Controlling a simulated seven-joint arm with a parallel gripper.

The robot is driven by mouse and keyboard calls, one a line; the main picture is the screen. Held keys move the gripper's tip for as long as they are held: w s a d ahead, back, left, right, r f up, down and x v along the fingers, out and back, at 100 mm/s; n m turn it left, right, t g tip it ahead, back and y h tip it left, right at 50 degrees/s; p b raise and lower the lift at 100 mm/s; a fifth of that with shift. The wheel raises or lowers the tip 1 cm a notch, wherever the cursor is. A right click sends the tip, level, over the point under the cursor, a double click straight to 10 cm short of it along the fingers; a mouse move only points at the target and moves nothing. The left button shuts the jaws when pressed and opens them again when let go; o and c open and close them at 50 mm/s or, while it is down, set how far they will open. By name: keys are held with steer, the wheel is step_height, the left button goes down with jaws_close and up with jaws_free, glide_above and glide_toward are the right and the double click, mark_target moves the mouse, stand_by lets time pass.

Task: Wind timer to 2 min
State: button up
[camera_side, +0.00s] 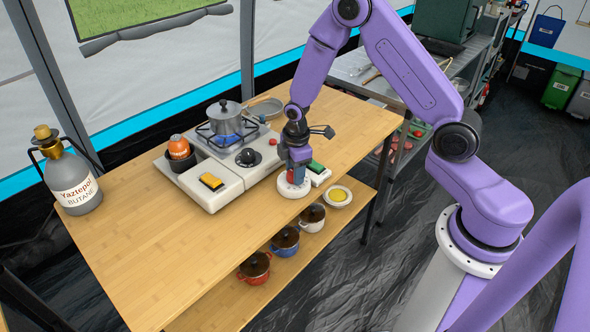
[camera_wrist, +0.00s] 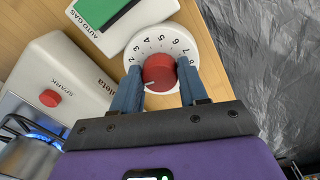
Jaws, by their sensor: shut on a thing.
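The timer is a white round dial (camera_wrist: 150,38) with a red knob (camera_wrist: 158,68) in its middle. In the side view the timer (camera_side: 291,190) stands near the table's front edge, below my gripper (camera_side: 296,174). In the wrist view my gripper (camera_wrist: 160,86) has its two blue fingers on either side of the red knob, shut on it. The numbers 2 to 8 show around the far side of the dial. A white mark on the knob points to the lower left, below the 2, toward the left finger. That finger hides the dial's marks there.
A white box with a green top (camera_side: 316,170) stands right beside the timer. The stove (camera_side: 228,182) has a lit burner under a grey pot (camera_side: 225,115). A butane bottle (camera_side: 75,185) stands at the table's left end. The table front is clear.

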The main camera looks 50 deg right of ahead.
steer(key=m, duration=0.4)
steer(key=shift+a+m, duration=0.1)
steer(key=shift+m, duration=1.6)
steer(key=o, duration=1.1)
steer(key=shift+c, duration=0.2)
step_height(320, 180, up, 17)
steer(key=shift+s+a+r, duration=0.2)
steer(key=shift+s+a, duration=0.05)
steer(key=shift+a, duration=0.2)
